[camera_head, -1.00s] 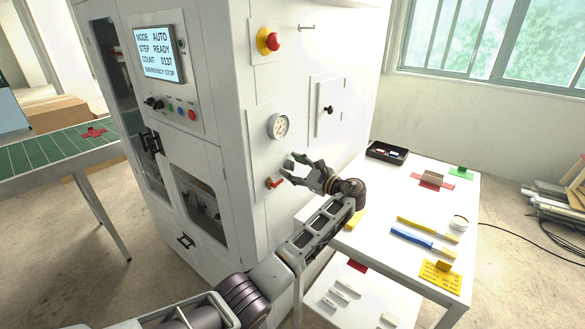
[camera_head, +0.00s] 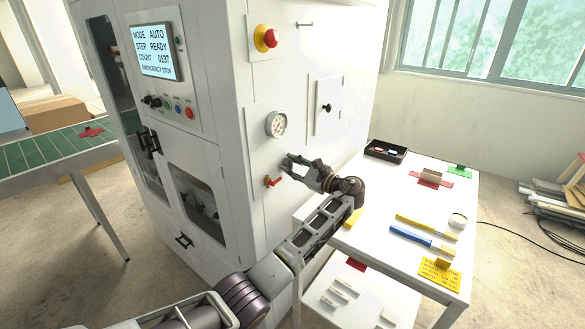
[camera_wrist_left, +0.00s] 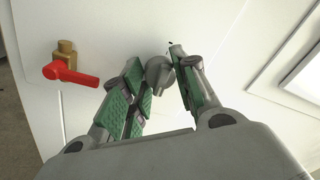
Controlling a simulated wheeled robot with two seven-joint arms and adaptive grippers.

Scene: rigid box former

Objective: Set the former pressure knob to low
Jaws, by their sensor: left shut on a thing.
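The grey pressure knob (camera_wrist_left: 158,74) is on the white side panel of the machine, below the round pressure gauge (camera_head: 277,124). My left gripper (camera_head: 290,167) is at that panel, just above and right of the red valve lever (camera_head: 272,181). In the left wrist view my left gripper (camera_wrist_left: 160,88) has its green-padded fingers on either side of the knob and is shut on it. In the head view the fingers mostly hide the knob. I cannot read its setting. My right gripper is in neither view.
The red lever on its brass fitting (camera_wrist_left: 66,52) is close left of the fingers in the wrist view. A red emergency button (camera_head: 268,38) is higher on the panel. A white table (camera_head: 385,205) with tools and a black tray (camera_head: 386,151) stands to the right.

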